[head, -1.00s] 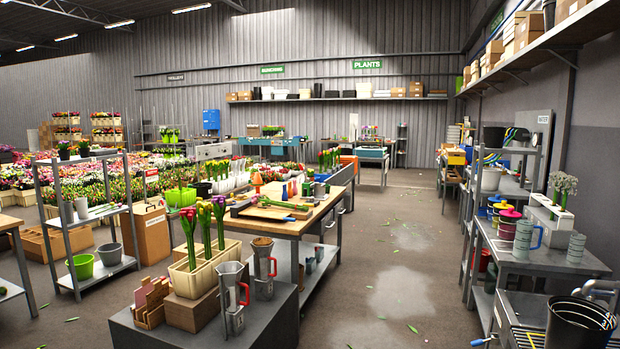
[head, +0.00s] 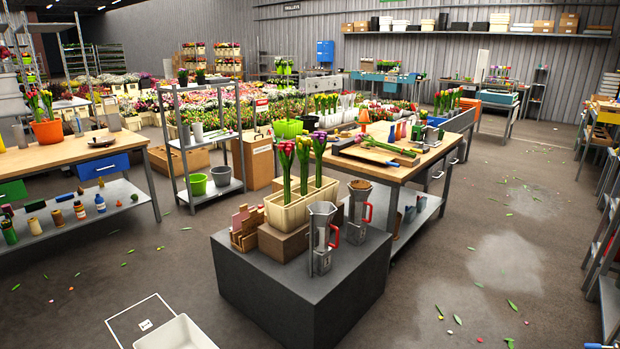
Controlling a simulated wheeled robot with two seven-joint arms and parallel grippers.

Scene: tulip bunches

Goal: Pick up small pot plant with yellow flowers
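I cannot make out a small pot plant with clearly yellow flowers. An orange pot (head: 47,131) with upright red and yellowish tulip-like blooms stands on the wooden table at the left. A cream planter box (head: 300,206) on the dark block in the middle holds several tall tulips, with red, yellowish and purple heads. Small dark pots with plants (head: 183,77) stand on top of the metal shelf rack. Neither of my grippers shows in the head view.
A dark block (head: 290,300) stands in the middle, with metal jugs (head: 322,240) with red handles on it. A wooden workbench (head: 400,172) stands behind it. A white bin (head: 175,335) is at the bottom left. The floor at the right is open, with scattered leaves.

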